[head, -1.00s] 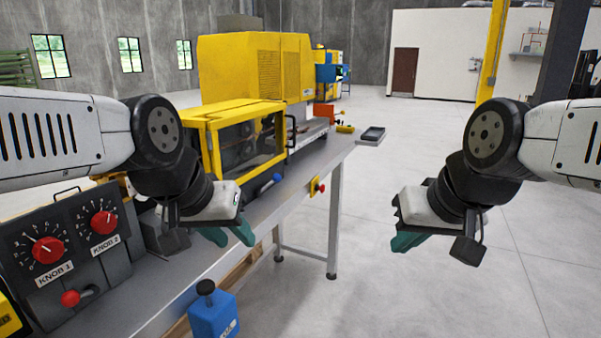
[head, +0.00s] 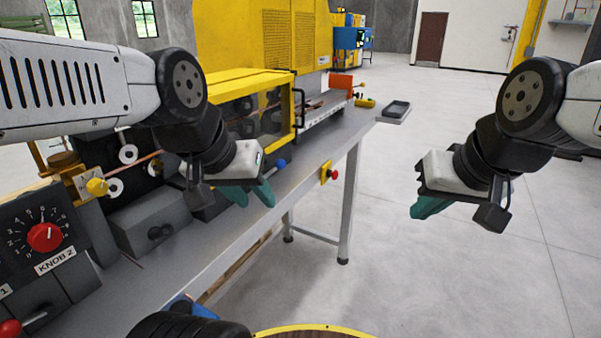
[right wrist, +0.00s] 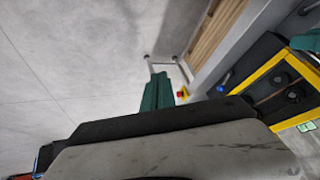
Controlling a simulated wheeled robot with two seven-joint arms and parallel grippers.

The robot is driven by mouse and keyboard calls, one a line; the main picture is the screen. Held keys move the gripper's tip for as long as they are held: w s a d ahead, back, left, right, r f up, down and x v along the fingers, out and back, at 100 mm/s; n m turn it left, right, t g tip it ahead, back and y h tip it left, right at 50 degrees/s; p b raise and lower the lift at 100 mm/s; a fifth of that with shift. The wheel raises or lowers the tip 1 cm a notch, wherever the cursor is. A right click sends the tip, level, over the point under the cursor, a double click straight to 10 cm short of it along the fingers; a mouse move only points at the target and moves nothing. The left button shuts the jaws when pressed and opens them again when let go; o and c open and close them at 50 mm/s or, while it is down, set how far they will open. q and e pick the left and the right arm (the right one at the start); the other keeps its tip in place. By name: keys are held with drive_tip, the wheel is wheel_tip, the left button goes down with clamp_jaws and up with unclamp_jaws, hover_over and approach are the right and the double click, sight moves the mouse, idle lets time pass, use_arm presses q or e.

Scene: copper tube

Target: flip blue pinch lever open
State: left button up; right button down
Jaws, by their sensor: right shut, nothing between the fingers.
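A small blue knob-ended lever (head: 279,165) sits at the front of the bench machine, below the yellow-framed window. A blue knob also shows in the right wrist view (right wrist: 223,86). My left gripper (head: 249,194) has teal fingers spread apart and empty. In the head picture it appears just left of and below the blue lever; the gap in depth is hard to judge. My right gripper (head: 428,207) is shut and empty, off to the right above open floor. Its teal fingers (right wrist: 157,93) lie together in the right wrist view.
The grey bench (head: 240,225) runs from lower left to back right. A red button on a yellow plate (head: 328,173) is on its front edge. A grey knob box (head: 45,245) stands at left. A grey tray (head: 396,111) is at the far end. Floor on the right is clear.

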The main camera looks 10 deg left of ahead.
drive_tip(key=w+a+f+m+g+y, duration=0.3)
drive_tip(key=w+a+f+g+y, duration=0.15)
drive_tip(key=w+a, duration=0.45)
drive_tip(key=w+a+f+m+g+y, duration=0.35)
drive_tip(key=w+a+f+y, duration=0.2)
drive_tip(key=w+a, duration=0.35)
drive_tip(key=m+t+y, duration=0.8)
drive_tip(key=m, duration=0.4)
approach(293, 185)
wheel_tip(293, 185, up, 3)
drive_tip(key=shift+r, duration=0.25)
drive_tip(key=x, duration=1)
